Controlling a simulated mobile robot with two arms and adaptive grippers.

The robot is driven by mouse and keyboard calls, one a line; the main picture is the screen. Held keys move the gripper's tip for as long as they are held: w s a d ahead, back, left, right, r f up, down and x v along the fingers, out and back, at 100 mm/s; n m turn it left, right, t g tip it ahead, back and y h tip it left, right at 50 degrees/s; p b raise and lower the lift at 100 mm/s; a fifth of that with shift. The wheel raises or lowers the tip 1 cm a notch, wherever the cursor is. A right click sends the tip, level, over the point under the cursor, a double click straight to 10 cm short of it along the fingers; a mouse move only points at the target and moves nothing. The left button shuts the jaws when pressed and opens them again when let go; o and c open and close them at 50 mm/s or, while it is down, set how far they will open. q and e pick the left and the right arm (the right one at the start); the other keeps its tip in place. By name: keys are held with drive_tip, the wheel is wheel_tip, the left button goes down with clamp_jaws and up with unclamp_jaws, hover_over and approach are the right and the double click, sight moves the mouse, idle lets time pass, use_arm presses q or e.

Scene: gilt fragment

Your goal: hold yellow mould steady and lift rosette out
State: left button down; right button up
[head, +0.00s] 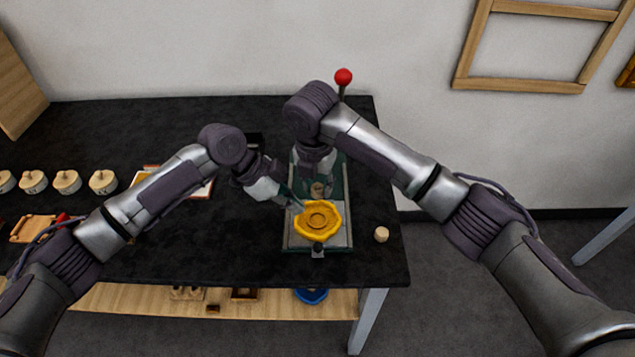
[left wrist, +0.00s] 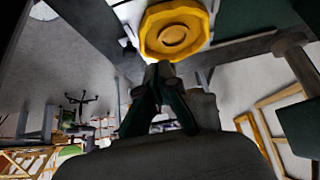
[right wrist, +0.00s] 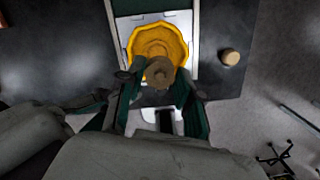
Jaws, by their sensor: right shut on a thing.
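The yellow mould (head: 301,227), with a scalloped rim and a round ringed middle, sits on a pale plate on the table. It also shows in the left wrist view (left wrist: 149,37) and the right wrist view (right wrist: 136,42). My left gripper (head: 299,206) has its fingertips together at the mould's left rim; I cannot tell whether they touch it. My right gripper (right wrist: 158,84) is shut on a round brown piece (right wrist: 160,72), apparently the rosette, which also shows in the head view (head: 317,189) behind the mould's middle. The piece's underside is hidden.
The pale plate (head: 297,242) belongs to a green-based press with a red-knobbed lever (head: 343,76) behind my right arm. A small wooden block (head: 381,234) lies right of it. Several wooden knobbed pieces (head: 67,182) stand far left. The table's front edge is close.

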use_arm(q)
drive_tip(key=v, duration=1.2)
idle(0.4)
